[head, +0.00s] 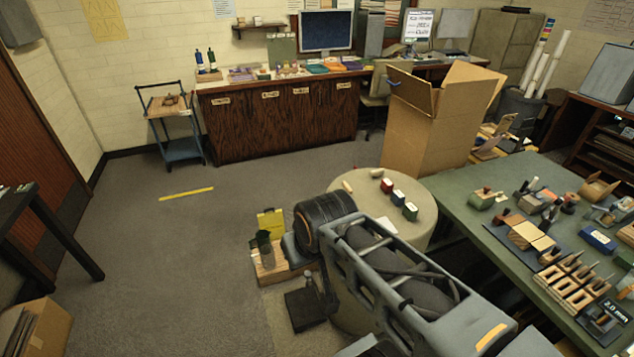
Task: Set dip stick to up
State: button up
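I cannot pick out the dip stick for certain in the head view. Colored trays (322,67) and small bottles and jars stand on top of the dark wood cabinet (285,122) against the back wall, too small to tell apart. My arm reaches from the lower right toward the middle of the picture, far short of that cabinet. A dark blocky part (304,308) hangs below its wrist and may be my gripper. Its fingers cannot be made out, so I cannot see whether it is open or holds anything.
A round table (412,187) with small colored blocks and a green worktable (465,225) with tools stand at right. A large open carton (428,125) is behind them. A small cart (181,150) stands left of the cabinet. Grey floor between is clear, with a yellow strip (187,194).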

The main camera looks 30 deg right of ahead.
aim_at(347, 189)
jog(key=z, duration=0.1)
jog(key=i, duration=0.95)
jog(key=z, duration=0.4)
